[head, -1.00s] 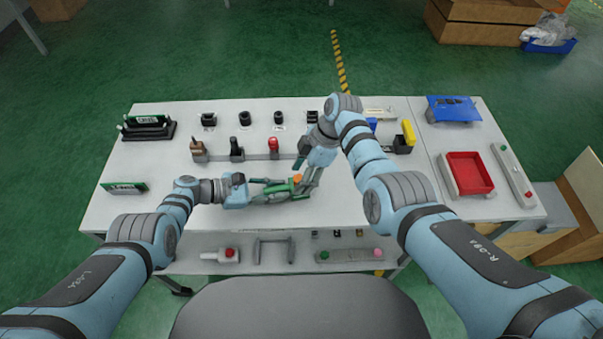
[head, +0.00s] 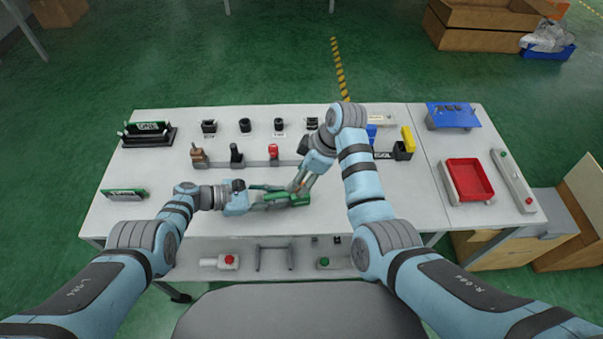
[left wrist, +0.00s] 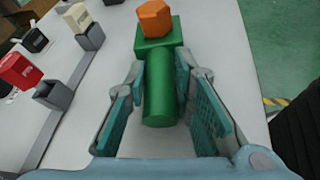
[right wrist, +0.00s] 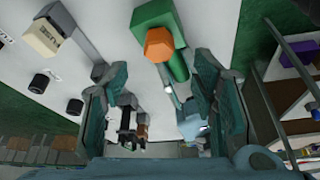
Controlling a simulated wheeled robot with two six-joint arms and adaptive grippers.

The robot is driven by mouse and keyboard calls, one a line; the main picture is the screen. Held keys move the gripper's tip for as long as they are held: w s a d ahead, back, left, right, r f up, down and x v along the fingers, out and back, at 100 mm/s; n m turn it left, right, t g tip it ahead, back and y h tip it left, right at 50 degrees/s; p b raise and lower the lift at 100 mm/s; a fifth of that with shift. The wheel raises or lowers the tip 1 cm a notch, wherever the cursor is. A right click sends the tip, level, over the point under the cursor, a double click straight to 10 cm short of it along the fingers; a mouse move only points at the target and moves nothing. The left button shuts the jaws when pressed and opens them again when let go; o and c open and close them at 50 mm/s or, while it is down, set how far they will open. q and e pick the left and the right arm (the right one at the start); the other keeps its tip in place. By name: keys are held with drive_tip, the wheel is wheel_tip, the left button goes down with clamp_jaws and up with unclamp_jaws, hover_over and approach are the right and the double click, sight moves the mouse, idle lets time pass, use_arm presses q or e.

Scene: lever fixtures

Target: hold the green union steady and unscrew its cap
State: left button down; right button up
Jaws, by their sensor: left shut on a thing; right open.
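The green union (left wrist: 160,88) has a round body and a square block, with an orange hexagonal cap (left wrist: 155,18) on the block's far end. My left gripper (head: 283,197) is shut on the round body; the fingers lie on both sides of it in the left wrist view. The union is held above the table. My right gripper (head: 296,186) is open and close to the cap end. In the right wrist view the orange cap (right wrist: 159,44) shows ahead of and between the open fingertips, with nothing gripped. In the head view the right gripper hides the cap.
Black knobs (head: 245,125) and a rail of levers, one red (head: 273,151), stand behind the grippers. A red tray (head: 469,178) and a blue stand (head: 453,114) are at the right. A green-and-black rack (head: 148,133) is at the back left.

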drive_tip(key=shift+f, duration=1.5)
drive_tip(key=shift+c, duration=0.6)
clamp_jaws()
drive_tip(key=n, duration=0.1)
drive_tip(key=n+g, duration=0.1)
drive_tip(key=n, duration=0.1)
drive_tip(key=shift+w+r+n, duration=0.1)
drive_tip(key=shift+r+n, duration=0.05)
drive_tip(key=shift+n, duration=0.15)
drive_tip(key=shift+w+n+g, duration=0.1)
drive_tip(key=shift+n+g, duration=0.4)
drive_tip(key=shift+n, duration=0.2)
drive_tip(key=shift+o, duration=0.6)
unclamp_jaws()
